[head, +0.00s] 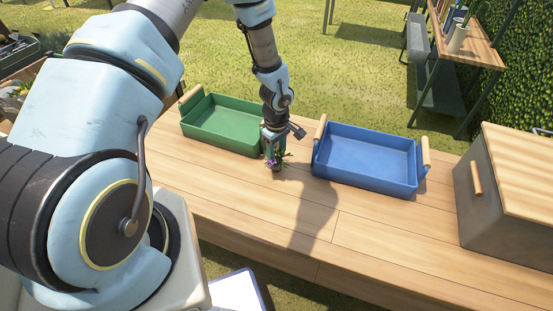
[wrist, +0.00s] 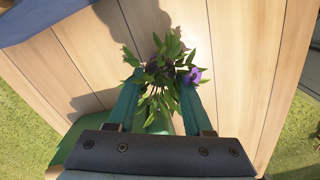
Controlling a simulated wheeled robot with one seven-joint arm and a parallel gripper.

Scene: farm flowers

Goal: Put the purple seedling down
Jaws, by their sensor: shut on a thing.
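The purple seedling, with green leaves and a purple flower (wrist: 195,75), is between the fingers of my gripper (wrist: 160,88) in the wrist view. In the head view the seedling (head: 285,156) shows at the tip of my gripper (head: 275,158), small and partly hidden. My gripper is shut on it, pointing down at the wooden table (head: 370,238), between the green tray and the blue tray. Whether the seedling's base touches the table I cannot tell.
An empty green tray (head: 190,133) stands left of my gripper and an empty blue tray (head: 362,183) stands right of it. A grey box with a wooden lid (head: 530,165) is at the far right. The table's front middle is clear.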

